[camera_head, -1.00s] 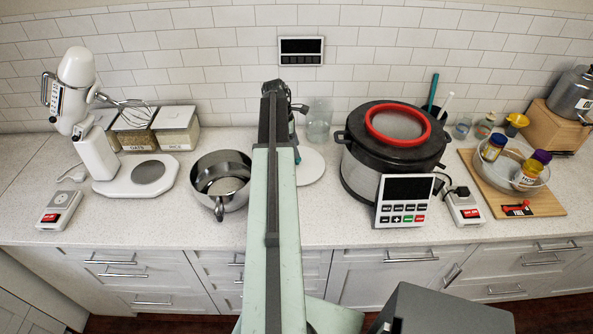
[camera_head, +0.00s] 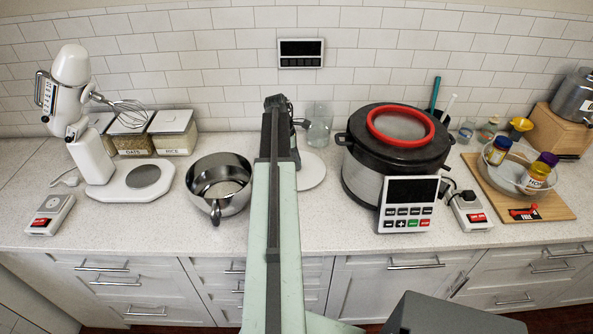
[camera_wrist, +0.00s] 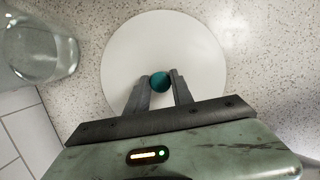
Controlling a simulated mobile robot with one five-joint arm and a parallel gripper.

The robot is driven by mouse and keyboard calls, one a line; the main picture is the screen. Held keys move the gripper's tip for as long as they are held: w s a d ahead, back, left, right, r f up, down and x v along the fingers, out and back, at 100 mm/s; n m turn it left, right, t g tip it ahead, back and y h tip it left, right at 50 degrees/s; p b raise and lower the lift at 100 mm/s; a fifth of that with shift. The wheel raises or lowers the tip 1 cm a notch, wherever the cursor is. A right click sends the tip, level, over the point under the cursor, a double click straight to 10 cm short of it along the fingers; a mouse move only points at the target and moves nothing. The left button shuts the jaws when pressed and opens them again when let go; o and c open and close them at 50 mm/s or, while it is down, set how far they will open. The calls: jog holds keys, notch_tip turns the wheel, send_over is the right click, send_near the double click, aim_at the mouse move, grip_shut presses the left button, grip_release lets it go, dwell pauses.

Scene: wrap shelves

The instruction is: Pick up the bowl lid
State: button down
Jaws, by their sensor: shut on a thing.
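The bowl lid (camera_wrist: 195,55) is a round white disc with a teal knob (camera_wrist: 160,82) in its middle. In the wrist view it lies beneath my gripper (camera_wrist: 160,80), whose two fingers are shut on the knob, one on each side. In the head view the lid (camera_head: 313,172) shows as a white disc just right of my arm, which hides its left part. It appears at counter level; I cannot tell whether it still touches the counter. My fingertips are hidden behind the arm in the head view.
A steel bowl (camera_head: 220,205) stands left of my arm. A large cooker with a red ring (camera_head: 402,142) stands close on the right. A clear glass jar (camera_head: 319,122) is just behind the lid and shows in the wrist view (camera_wrist: 40,50). A stand mixer (camera_head: 72,65) is far left.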

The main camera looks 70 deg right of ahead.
notch_tip(320, 180, up, 18)
jog(key=p, duration=1.8)
jog(key=s+a+r+n+p, duration=0.1)
jog(key=s+a+r+p, duration=0.3)
jog(key=a, duration=0.6)
